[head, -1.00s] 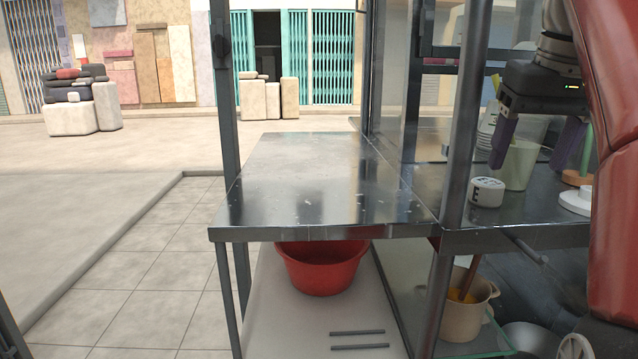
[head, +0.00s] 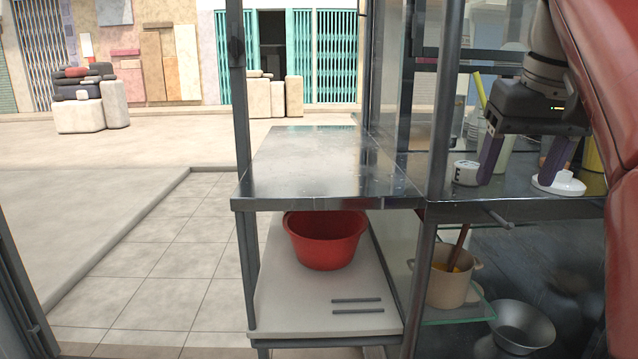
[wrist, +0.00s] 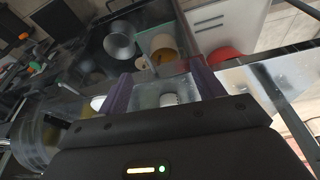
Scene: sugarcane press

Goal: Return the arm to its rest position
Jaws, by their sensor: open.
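My gripper (head: 524,158) is at the right of the head view, above the dark counter (head: 452,211). Its two purple fingers are spread apart with nothing between them. In the wrist view my gripper (wrist: 165,90) is also open, and a small white object (wrist: 169,99) shows on the surface below, between the fingers. My red arm hides the far right of the head view.
A bare metal table (head: 318,170) stands left of the counter, beside a dark upright post (head: 446,90). Below are a red basin (head: 325,248), a beige pot (head: 448,286) on a glass shelf and a metal bowl (head: 522,328). Tiled floor (head: 150,260) lies clear at left.

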